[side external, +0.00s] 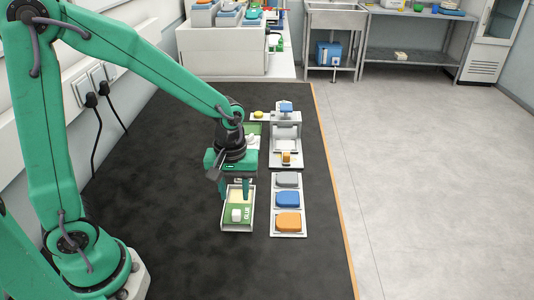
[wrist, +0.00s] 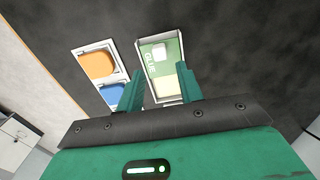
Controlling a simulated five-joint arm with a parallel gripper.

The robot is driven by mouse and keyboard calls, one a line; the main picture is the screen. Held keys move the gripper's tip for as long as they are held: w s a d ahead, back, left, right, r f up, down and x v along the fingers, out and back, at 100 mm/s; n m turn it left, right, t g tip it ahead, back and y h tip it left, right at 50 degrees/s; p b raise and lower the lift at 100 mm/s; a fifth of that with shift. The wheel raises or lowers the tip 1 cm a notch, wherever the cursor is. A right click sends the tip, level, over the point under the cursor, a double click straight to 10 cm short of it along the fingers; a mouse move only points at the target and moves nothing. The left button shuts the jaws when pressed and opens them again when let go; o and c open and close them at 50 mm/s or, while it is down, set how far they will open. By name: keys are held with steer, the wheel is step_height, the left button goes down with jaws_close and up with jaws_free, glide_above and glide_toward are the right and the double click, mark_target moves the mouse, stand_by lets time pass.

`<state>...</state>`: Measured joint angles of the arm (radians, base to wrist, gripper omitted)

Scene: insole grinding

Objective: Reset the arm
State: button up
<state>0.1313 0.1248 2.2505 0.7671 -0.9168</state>
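My green arm reaches over a dark mat. My gripper (side external: 236,190) hangs above a white-rimmed tray with a green floor (side external: 238,227). In the wrist view my gripper (wrist: 157,82) has its two green fingers well apart, with nothing between them. The tray also shows in the wrist view (wrist: 168,71), ahead of the fingers. A pale yellow patch is in the tray near the fingers. I cannot tell how high the fingertips are above it.
Right of the tray, a white holder carries orange (side external: 288,222), blue (side external: 287,198) and grey (side external: 287,180) pieces. Behind it stands a white-grey machine (side external: 286,133). A yellow round piece (side external: 258,114) lies farther back. Bare mat (side external: 160,215) lies left of the tray.

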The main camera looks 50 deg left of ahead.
steer(key=shift+r, duration=0.1)
steer(key=s+a+r+m+t, duration=0.2)
steer(key=s+r+m, duration=0.2)
steer(key=r, duration=0.3)
steer(key=s+a+r+m+t, duration=0.2)
steer(key=s+r+m, duration=0.3)
steer(key=r, duration=0.3)
steer(key=shift+s+a+t, duration=0.15)
steer(key=shift+s+t, duration=0.4)
steer(key=shift+t, duration=0.25)
